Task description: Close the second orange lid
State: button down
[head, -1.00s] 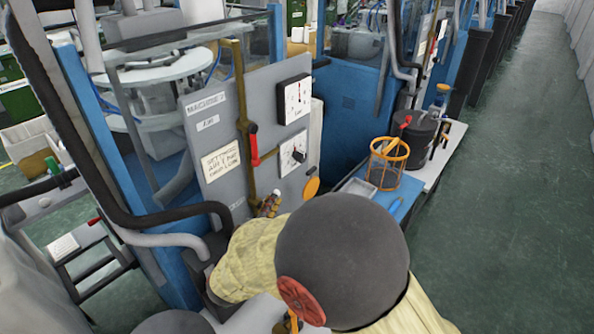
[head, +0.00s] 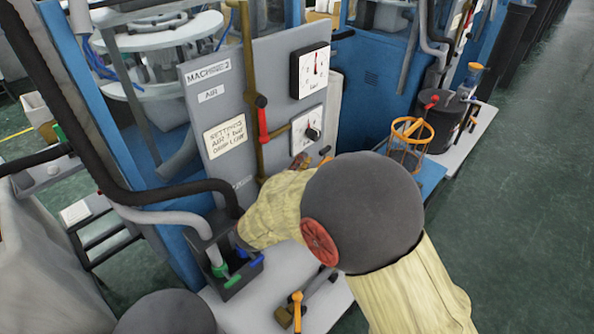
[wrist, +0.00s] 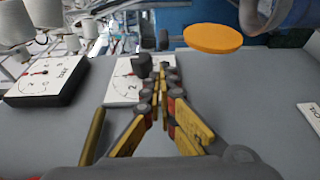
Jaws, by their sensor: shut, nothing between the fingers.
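An orange round lid (wrist: 212,38) shows in the wrist view, flat and disc-like, beyond my fingertips and a little to the right. I make out only one such lid, so I cannot tell which is the second. My gripper (wrist: 160,75) is shut and empty, its yellow and red fingers together in front of the grey panel (wrist: 250,95). The tips are close to a dial (wrist: 122,82) with a black knob (wrist: 142,66), apart from the lid. In the head view the gripper (head: 300,162) is partly hidden by my arm.
The panel carries a red-handled lever (head: 263,125) on a brass pipe and another gauge (head: 312,70). An orange wire basket (head: 410,140) and a dark bucket (head: 440,115) stand on the right. An orange-handled valve (head: 296,298) lies below my arm. The right-hand floor is clear.

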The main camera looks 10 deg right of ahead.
jog(key=shift+b+x, duration=0.65)
jog(key=shift+x, duration=1.55)
jog(key=shift+s+r, duration=0.1)
